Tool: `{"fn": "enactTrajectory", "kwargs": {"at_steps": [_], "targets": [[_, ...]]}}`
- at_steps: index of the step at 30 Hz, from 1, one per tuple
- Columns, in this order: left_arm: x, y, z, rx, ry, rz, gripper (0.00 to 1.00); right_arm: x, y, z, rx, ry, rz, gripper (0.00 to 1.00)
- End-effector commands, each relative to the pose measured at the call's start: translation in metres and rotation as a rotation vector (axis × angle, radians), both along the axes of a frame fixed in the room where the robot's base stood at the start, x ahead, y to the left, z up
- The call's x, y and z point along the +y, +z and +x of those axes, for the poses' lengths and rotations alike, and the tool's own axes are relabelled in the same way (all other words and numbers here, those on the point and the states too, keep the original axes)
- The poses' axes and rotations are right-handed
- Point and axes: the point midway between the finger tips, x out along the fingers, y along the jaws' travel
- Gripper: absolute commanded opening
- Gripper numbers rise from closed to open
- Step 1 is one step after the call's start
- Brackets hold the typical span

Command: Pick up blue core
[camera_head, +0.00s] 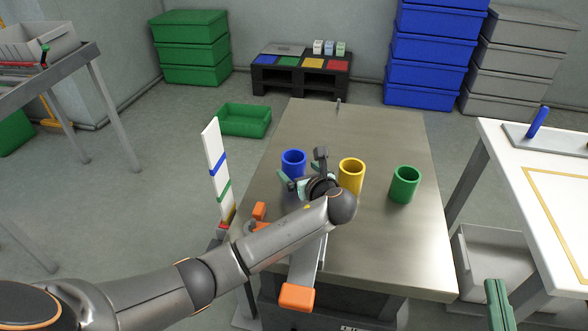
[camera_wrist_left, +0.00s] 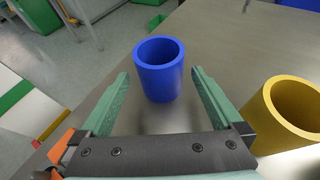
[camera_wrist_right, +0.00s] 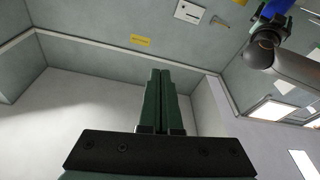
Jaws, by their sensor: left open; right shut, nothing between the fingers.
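The blue core (camera_head: 294,162) is a short hollow cylinder standing upright on the steel table. In the left wrist view the blue core (camera_wrist_left: 160,80) stands just beyond and between the fingertips. My left gripper (camera_wrist_left: 160,82) is open and empty, with one finger to each side of the core's near side; contact is not visible. In the head view my left gripper (camera_head: 298,182) is just in front of the core. My right gripper (camera_wrist_right: 160,75) is shut and empty, away from the table; it shows at the lower right of the head view (camera_head: 498,290).
A yellow core (camera_head: 351,176) stands close to the right of my left gripper, with a green core (camera_head: 404,184) further right. A striped white post (camera_head: 216,165) rises at the table's left edge.

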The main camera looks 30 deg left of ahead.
Motion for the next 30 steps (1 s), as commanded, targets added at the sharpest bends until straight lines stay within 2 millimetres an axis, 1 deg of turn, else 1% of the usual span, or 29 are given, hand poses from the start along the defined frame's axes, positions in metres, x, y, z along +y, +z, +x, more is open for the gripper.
{"fn": "enactTrajectory", "kwargs": {"at_steps": [3, 9, 13, 18, 25, 30], "targets": [[0.008, -0.004, 0.007, -0.001, 0.002, 0.001, 1.00, 0.002, 0.024, -0.006, -0.114, 0.017, -0.001, 0.00], [0.019, -0.008, 0.018, 0.000, 0.003, 0.002, 1.00, 0.006, 0.064, -0.023, -0.294, 0.048, -0.003, 0.00], [0.025, -0.011, 0.024, 0.000, 0.001, 0.001, 1.00, 0.008, 0.083, -0.034, -0.385, 0.065, -0.002, 0.00], [0.028, -0.012, 0.027, 0.000, 0.001, 0.000, 1.00, 0.010, 0.094, -0.041, -0.436, 0.076, -0.004, 0.00], [0.028, -0.012, 0.027, 0.000, 0.001, 0.000, 1.00, 0.010, 0.095, -0.042, -0.439, 0.076, -0.004, 0.00], [0.028, -0.012, 0.027, 0.000, 0.001, 0.000, 0.81, 0.010, 0.095, -0.041, -0.438, 0.076, -0.003, 0.00]]}}
